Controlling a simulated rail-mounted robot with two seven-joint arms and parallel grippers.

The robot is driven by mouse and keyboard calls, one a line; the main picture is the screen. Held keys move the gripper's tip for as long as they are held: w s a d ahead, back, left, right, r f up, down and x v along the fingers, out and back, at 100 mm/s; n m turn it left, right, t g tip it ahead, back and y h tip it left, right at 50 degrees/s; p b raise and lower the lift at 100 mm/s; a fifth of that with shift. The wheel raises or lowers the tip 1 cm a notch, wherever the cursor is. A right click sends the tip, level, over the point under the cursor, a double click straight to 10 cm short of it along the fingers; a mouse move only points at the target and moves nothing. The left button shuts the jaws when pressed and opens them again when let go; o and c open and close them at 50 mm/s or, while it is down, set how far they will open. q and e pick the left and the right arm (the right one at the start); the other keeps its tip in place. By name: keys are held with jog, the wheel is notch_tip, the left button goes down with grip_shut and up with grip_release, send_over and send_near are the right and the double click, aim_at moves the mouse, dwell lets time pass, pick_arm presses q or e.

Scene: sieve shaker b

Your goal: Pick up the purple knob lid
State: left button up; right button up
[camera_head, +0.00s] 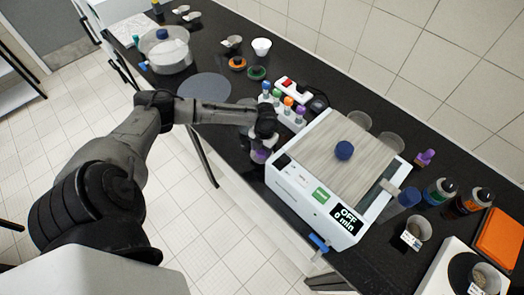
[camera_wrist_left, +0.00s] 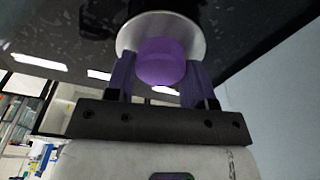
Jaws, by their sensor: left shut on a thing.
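The purple knob lid is a round silver disc (camera_wrist_left: 128,38) with a purple knob (camera_wrist_left: 162,62) in the left wrist view. My left gripper (camera_wrist_left: 160,80) has its two fingers on either side of the knob and is shut on it. In the head view the left gripper (camera_head: 261,143) is at the counter's front edge, just left of the white shaker box. Purple shows below it there (camera_head: 259,156); the arm hides most of the lid. I cannot tell whether the lid touches what is beneath it. My right gripper is not in view.
The white shaker box (camera_head: 325,180) with a blue knob (camera_head: 344,150) stands close right of the gripper. A grey round mat (camera_head: 204,87) lies to the left. Bottles and an orange case (camera_head: 499,238) are far right.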

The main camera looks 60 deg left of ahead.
pick_arm(q)
notch_tip(320, 180, up, 10)
dwell(0.6)
jog(key=shift+r, duration=0.1)
dwell(0.5)
